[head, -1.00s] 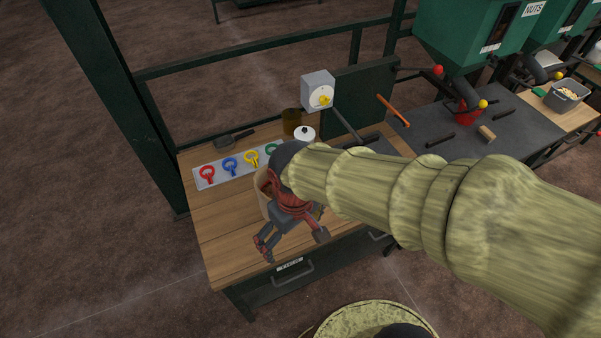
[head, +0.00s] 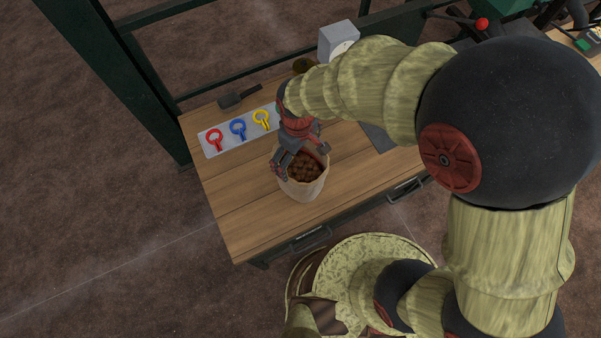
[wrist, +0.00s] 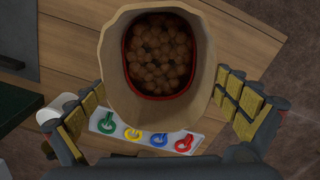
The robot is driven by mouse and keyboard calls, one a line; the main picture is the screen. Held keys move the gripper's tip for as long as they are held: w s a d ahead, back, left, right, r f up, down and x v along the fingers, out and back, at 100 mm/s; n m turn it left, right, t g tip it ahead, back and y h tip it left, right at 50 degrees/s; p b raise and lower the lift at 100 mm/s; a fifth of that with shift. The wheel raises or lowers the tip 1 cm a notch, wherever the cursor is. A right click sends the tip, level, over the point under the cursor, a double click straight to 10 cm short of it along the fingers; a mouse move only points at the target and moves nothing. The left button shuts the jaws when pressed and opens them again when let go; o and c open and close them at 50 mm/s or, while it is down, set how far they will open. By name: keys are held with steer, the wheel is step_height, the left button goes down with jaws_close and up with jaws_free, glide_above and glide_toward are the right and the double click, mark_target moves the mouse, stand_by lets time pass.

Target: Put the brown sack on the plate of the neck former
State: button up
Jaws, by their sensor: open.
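The brown sack (head: 304,190) stands upright and open on the wooden bench, full of brown round pieces. My gripper (head: 304,158) is over it, pointing down, with its fingers at the sack's rim. In the wrist view the sack (wrist: 157,112) lies between the spread fingers of my gripper (wrist: 157,90), with a red inner rim around the contents. The gripper is open; gaps show beside the sack, though I cannot tell whether any finger touches it. A dark grey plate (head: 379,138) lies right of the sack, mostly hidden by my arm; I cannot tell whether it belongs to the neck former.
A pale board with coloured ring hooks (head: 211,150) lies behind the sack. A dark scoop-like tool (head: 240,97) is at the back edge. A grey dial box (head: 338,40) stands behind my arm. Green frame posts (head: 120,80) rise at the left. The bench's front left is clear.

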mark_target(300, 168)
steer(key=shift+s+d+f+b, duration=0.15)
steer(key=shift+f+b, duration=0.1)
steer(key=shift+f, duration=1.5)
steer(key=shift+w+d+f+b, duration=0.1)
steer(key=shift+f+b, duration=0.15)
steer(key=shift+f, duration=1.45)
steer(key=shift+r, duration=0.1)
steer(key=c, duration=1.8)
